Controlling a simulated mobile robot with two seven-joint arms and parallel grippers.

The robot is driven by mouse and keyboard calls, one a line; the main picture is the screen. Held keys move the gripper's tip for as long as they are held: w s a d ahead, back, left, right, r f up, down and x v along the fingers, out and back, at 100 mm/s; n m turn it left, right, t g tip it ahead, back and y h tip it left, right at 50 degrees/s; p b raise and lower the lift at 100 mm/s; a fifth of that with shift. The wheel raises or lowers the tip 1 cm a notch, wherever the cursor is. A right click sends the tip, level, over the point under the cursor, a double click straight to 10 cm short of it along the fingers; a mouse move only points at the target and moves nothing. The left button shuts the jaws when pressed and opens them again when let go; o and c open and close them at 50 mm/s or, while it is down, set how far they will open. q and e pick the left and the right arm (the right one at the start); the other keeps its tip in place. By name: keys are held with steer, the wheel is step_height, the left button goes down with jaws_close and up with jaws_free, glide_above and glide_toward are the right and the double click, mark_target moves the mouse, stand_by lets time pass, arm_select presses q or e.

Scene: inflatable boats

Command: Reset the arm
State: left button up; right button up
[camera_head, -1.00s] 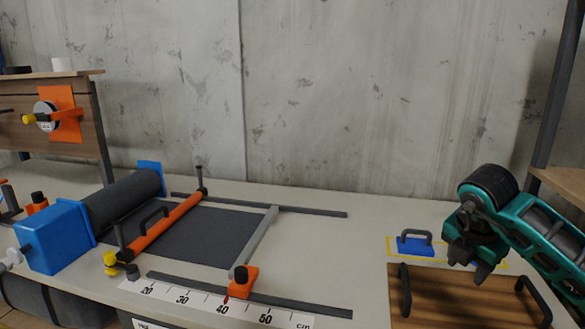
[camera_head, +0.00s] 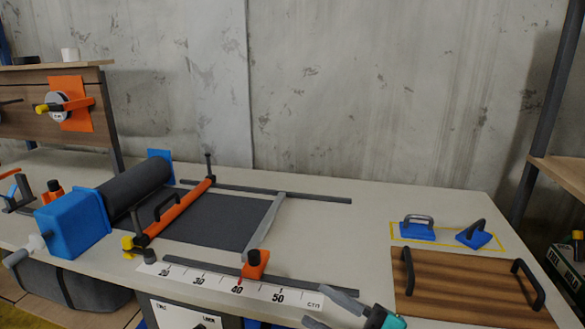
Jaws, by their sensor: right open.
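My right gripper (camera_head: 330,312) is at the bottom edge of the head view, right of centre, in front of the ruler strip. Its grey fingers are apart with nothing between them, and much of it is cut off by the frame edge. My left gripper is not in view. The right gripper is well away from both.
A wooden board with two black handles (camera_head: 470,287) lies at the front right. A dark roll (camera_head: 137,188), an orange bar (camera_head: 180,212) and a dark sheet (camera_head: 225,222) are at the left. An orange stop (camera_head: 255,266) stands by the ruler strip (camera_head: 215,283). The back middle is clear.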

steer(key=s+d+f+m+t+h, duration=0.2)
steer(key=d+f+m+t+h, duration=0.4)
steer(key=d+f+m+h, duration=0.55)
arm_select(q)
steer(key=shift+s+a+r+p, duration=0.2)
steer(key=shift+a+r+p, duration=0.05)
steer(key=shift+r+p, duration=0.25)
arm_select(e)
steer(key=s+f+m+g+h, duration=0.4)
steer(key=s+f+m+g, duration=0.2)
steer(key=s+f, duration=0.4)
steer(key=shift+s+d+f+m, duration=0.15)
steer(key=shift+d+f+m, duration=0.1)
steer(key=shift+d+m, duration=0.25)
steer(key=shift+a, duration=0.1)
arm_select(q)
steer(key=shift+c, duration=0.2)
